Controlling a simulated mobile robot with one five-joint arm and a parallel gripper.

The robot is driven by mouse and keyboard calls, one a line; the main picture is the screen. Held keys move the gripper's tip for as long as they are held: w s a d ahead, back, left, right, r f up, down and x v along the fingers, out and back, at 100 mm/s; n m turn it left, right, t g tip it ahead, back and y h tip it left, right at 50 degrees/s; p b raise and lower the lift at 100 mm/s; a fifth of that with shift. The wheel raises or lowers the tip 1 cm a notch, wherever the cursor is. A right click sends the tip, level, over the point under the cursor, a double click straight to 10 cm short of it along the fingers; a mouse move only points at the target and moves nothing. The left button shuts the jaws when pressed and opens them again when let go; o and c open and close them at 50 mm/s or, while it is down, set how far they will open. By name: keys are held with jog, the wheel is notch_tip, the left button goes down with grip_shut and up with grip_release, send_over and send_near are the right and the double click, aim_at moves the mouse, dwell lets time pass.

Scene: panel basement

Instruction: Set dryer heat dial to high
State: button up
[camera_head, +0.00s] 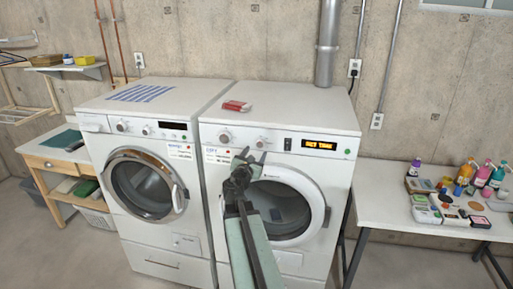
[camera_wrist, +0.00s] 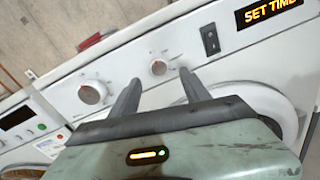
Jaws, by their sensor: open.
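The dryer (camera_head: 270,190) is the right of two white machines, with a lit orange SET TIME display (camera_head: 319,145), also in the wrist view (camera_wrist: 270,11). Its panel has a larger dial (camera_head: 224,136) at left, which shows a small red mark in the wrist view (camera_wrist: 93,92). A smaller dial (camera_head: 260,143) sits to its right; in the wrist view it (camera_wrist: 159,67) lies between and just beyond my fingertips. Dial labels are too small to read. My gripper (camera_head: 247,156) is open and empty in front of the panel, apparently apart from the smaller dial; it also shows in the wrist view (camera_wrist: 160,77).
A black rocker switch (camera_wrist: 210,40) sits between the smaller dial and the display. A washer (camera_head: 150,190) stands at left. A red box (camera_head: 236,106) lies on the dryer top. A table (camera_head: 385,215) with bottles stands at right. The front floor is clear.

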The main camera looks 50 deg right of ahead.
aim_at(260, 144)
jog(key=x, duration=0.6)
jog(key=shift+w, duration=0.1)
jog(key=shift+c, duration=0.3)
